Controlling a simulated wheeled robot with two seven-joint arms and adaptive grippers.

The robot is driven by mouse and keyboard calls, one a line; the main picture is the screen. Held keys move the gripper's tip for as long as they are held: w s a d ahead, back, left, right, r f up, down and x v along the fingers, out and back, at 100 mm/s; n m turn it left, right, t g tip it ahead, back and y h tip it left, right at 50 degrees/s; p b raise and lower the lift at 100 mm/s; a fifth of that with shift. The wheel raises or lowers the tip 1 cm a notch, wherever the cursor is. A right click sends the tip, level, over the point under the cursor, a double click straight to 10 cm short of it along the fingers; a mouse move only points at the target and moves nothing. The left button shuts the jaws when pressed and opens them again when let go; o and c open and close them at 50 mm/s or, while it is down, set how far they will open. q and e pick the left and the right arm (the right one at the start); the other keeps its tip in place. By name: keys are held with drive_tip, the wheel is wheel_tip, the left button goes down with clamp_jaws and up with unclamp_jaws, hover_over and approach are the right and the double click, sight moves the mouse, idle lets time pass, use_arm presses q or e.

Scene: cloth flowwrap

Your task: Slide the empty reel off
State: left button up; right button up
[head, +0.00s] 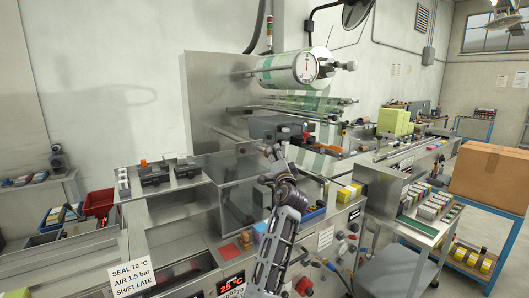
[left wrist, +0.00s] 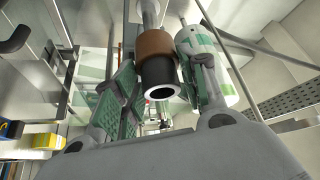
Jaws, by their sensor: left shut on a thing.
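The empty reel (left wrist: 154,46) is a short brown core with a black, open-ended tube at its near end. In the left wrist view it sits in line with a metal shaft (left wrist: 150,12) behind it. My left gripper (head: 271,153) is at the front of the wrapping machine, below the large film roll (head: 300,68). In the head view I cannot make out the reel clearly near the gripper. My right gripper is not in view.
Green-and-white film (head: 315,162) hangs close behind the left gripper, with rollers (head: 300,104) above. The machine's metal back plate (head: 218,95) stands to the left. A trolley of small boxes (head: 432,205) and a large cardboard box (head: 490,175) are at the right.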

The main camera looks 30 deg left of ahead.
use_arm(q)
drive_tip(key=shift+s+d, duration=0.35)
drive_tip(key=shift+d, duration=0.5)
